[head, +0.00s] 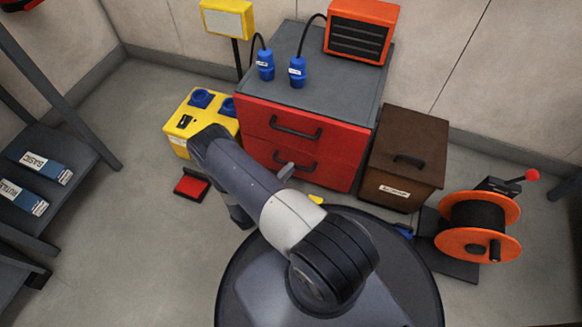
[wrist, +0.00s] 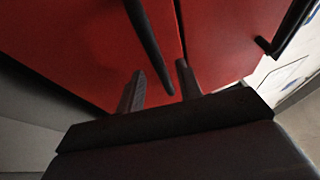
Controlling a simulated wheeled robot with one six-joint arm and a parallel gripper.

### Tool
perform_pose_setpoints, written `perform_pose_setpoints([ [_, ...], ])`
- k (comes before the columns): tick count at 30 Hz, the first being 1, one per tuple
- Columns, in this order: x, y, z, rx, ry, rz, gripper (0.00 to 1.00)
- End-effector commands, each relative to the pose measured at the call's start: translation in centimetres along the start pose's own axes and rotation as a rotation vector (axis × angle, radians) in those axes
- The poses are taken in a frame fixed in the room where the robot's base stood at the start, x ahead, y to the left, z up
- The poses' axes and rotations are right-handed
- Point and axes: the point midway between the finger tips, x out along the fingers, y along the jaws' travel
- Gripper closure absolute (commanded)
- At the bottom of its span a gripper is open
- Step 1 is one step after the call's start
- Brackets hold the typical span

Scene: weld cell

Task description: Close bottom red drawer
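The red drawer cabinet (head: 345,155) stands beyond my arm in the head view, with two red fronts, each with a dark handle. The bottom red drawer (head: 330,176) is partly hidden by my arm. Its front looks about flush with the one above, and I see no clear gap.
A brown box (head: 405,150) stands right of the cabinet, and an orange cable reel (head: 480,225) is farther right. A yellow box (head: 190,122) with blue sockets stands to the left. A red pedal (head: 191,186) lies on the floor.

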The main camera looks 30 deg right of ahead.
Motion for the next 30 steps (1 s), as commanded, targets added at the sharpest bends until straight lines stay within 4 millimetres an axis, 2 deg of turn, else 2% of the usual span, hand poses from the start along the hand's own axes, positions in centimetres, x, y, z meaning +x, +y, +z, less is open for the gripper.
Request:
perform_pose_setpoints([
  [9, -5.5, -0.1, 0.1, 0.000, -0.005, 0.001, 0.66],
  [15, -7.9, -0.1, 0.1, 0.001, -0.002, 0.001, 0.66],
  [21, -8.9, 0.0, 0.0, 0.000, 0.001, 0.001, 0.66],
  [30, -8.9, 0.0, 0.0, 0.000, 0.001, 0.001, 0.66],
])
